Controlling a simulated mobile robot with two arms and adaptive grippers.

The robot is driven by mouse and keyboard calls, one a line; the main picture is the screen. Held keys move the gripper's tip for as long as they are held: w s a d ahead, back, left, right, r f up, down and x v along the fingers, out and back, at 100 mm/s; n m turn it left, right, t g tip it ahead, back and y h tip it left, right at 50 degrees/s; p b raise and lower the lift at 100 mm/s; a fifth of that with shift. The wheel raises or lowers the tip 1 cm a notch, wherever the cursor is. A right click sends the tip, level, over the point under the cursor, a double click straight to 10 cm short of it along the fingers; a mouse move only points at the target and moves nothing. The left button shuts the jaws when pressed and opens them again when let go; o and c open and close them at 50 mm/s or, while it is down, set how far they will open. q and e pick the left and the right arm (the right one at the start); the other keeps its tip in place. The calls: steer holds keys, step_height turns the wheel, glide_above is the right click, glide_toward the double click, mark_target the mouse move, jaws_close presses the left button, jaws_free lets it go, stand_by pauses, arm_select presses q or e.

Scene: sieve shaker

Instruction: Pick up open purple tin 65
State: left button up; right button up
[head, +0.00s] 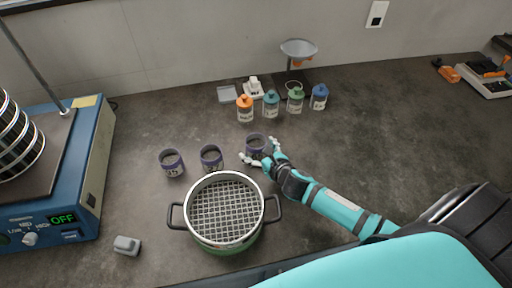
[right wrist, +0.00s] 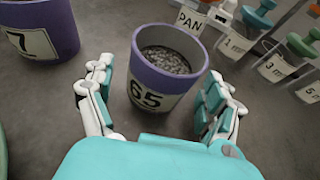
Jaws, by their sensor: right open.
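The open purple tin 65 (right wrist: 165,75) stands upright in the right wrist view, with a white label reading 65 and grey grains inside. It also shows in the head view (head: 256,143). My right gripper (right wrist: 165,105) is open, with one finger on each side of the tin's near part and gaps showing between fingers and tin. In the head view my right gripper (head: 260,159) is at the tin's front side. My left gripper is not in view.
Two more purple tins (head: 172,162) (head: 211,157) stand left of tin 65. A sieve pan with black handles (head: 226,247) stands in front. Several coloured bottles (head: 271,104) stand behind. The blue shaker (head: 90,165) is at the left.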

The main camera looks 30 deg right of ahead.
steer(key=shift+w+f, duration=0.2)
steer(key=shift+w, duration=0.25)
steer(key=c, duration=1.3)
